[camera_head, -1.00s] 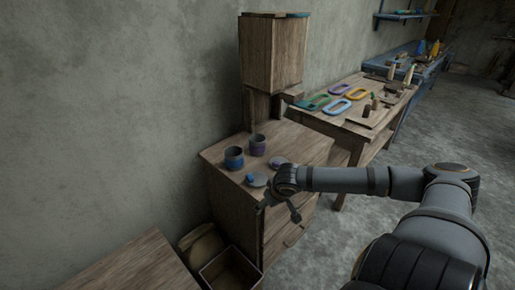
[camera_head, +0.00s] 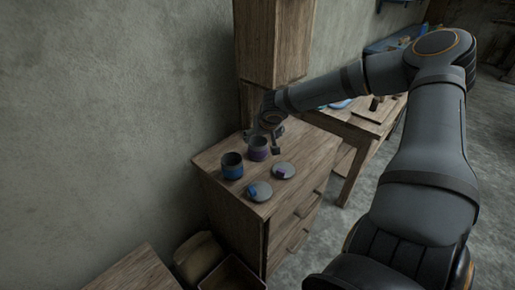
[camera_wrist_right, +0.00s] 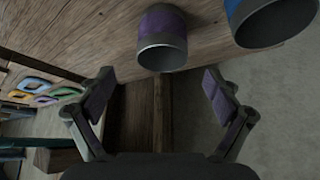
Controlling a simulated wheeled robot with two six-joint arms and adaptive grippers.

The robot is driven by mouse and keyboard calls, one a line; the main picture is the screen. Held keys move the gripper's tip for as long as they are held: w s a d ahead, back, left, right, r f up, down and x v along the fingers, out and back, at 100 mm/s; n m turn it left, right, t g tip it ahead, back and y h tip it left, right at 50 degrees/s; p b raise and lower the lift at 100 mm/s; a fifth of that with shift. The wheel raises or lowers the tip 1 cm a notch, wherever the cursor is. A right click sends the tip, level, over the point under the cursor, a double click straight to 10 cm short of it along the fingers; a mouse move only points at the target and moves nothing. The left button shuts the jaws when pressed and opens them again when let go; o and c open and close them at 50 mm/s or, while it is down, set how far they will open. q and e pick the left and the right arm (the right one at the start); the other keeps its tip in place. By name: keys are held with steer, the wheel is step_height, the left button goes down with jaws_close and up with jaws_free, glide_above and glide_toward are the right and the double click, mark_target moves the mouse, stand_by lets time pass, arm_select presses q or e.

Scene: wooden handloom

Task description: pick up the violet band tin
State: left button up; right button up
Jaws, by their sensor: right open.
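The violet band tin (camera_head: 258,149), an open grey cup-like tin with a violet band, stands on top of a wooden cabinet (camera_head: 220,188). My right gripper (camera_head: 264,142) is open and empty, close above and behind the tin in the head view, partly overlapping it there. In the right wrist view the violet band tin (camera_wrist_right: 162,28) is at the top middle, beyond the open fingers (camera_wrist_right: 158,78) and not between them. I cannot tell if a finger touches it. My left gripper is not in view.
A blue band tin (camera_head: 232,168) stands close beside the violet one. Two round lids lie in front, one with a blue mark (camera_head: 260,192) and one with a violet mark (camera_head: 284,171). A wooden post-like box (camera_head: 270,45) rises behind. A worktable (camera_head: 345,125) stands to the right.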

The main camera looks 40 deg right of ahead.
mark_target(258, 144)
steer(key=x, duration=0.3)
steer(key=shift+w+d+f, duration=0.1)
steer(key=shift+w+f, duration=0.1)
steer(key=shift+f, duration=0.05)
steer(key=shift+w+d+f, duration=0.1)
steer(key=shift+f, duration=0.25)
steer(key=b+x, duration=0.1)
steer(key=x, duration=0.3)
steer(key=shift+w+f, duration=0.2)
steer(key=shift+w, duration=0.05)
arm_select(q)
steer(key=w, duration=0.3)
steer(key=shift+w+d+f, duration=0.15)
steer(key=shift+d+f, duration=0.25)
arm_select(e)
steer(key=shift+r, duration=0.1)
steer(key=shift+s, duration=0.1)
steer(key=shift+c, duration=0.8)
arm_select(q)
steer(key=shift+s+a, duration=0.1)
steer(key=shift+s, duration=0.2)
arm_select(e)
steer(key=c, duration=1.1)
steer(key=shift+r, duration=0.1)
